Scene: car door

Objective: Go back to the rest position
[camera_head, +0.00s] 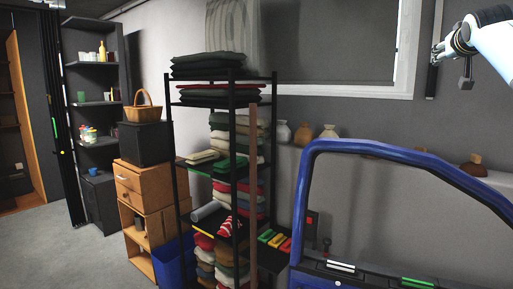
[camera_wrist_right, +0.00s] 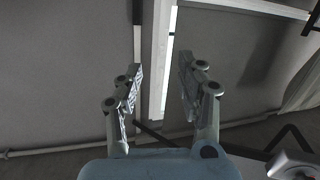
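My right gripper (camera_head: 437,56) is at the top right of the head view, high in front of the grey wall and apart from the car door. In the right wrist view, the two fingers of the right gripper (camera_wrist_right: 160,82) stand apart with nothing between them, so it is open and empty. My left gripper is in neither view.
A blue car door (camera_head: 303,205) stands at the lower right, below my right arm. A black shelf rack (camera_head: 174,160) with folded clothes stands in the middle. A wooden cabinet (camera_head: 146,190) and a dark shelf (camera_head: 90,140) are further left. The grey floor (camera_head: 60,245) at left is clear.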

